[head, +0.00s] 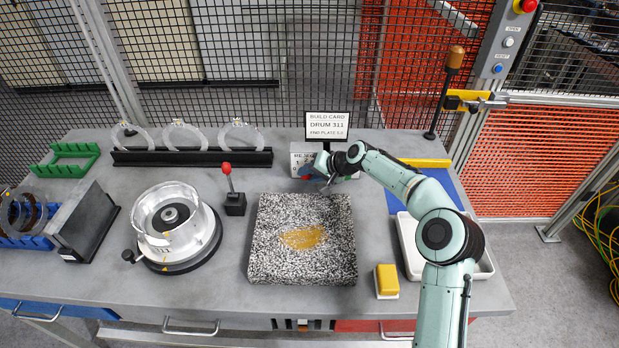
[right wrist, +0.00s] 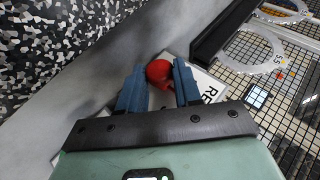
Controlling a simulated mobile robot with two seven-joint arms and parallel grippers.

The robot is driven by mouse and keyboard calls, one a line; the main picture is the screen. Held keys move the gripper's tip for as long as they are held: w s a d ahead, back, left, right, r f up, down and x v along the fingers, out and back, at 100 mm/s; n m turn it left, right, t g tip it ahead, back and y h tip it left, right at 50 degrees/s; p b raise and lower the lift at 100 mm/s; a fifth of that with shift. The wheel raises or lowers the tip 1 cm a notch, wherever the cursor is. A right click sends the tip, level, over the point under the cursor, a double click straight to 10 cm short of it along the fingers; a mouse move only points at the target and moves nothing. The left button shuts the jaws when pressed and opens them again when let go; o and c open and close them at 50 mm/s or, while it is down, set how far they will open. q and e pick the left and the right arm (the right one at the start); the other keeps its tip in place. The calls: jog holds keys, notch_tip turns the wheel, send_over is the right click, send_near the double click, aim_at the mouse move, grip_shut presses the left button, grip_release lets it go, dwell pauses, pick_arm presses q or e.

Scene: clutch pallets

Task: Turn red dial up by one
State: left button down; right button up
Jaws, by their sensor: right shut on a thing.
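The red dial (head: 306,172) is on the front of a small white counter box (head: 297,158) below the build card sign, at the back of the bench. The box's printed "RE..." label shows partly, and the rest is hidden by my arm. My right gripper (head: 317,174) is at the dial. In the right wrist view the red dial (right wrist: 158,72) sits between the two blue fingers (right wrist: 160,82), which are shut on it. The dial's pointer and exact setting cannot be read. My left gripper is not in view.
A speckled granite block (head: 302,268) lies in front of the box. A red-knobbed lever (head: 232,190) stands left of it, near a round metal drum (head: 175,225). A rack of clear rings (head: 190,156) is behind. A white tray (head: 408,245) and yellow sponge (head: 386,281) lie right.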

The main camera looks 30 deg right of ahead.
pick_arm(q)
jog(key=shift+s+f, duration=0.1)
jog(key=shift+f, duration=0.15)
pick_arm(e)
jog(key=o, duration=1)
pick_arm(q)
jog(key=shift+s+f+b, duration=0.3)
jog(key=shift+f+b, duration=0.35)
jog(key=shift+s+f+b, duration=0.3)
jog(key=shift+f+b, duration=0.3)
pick_arm(e)
jog(key=v, duration=1.3)
jog(key=shift+s+d, duration=0.2)
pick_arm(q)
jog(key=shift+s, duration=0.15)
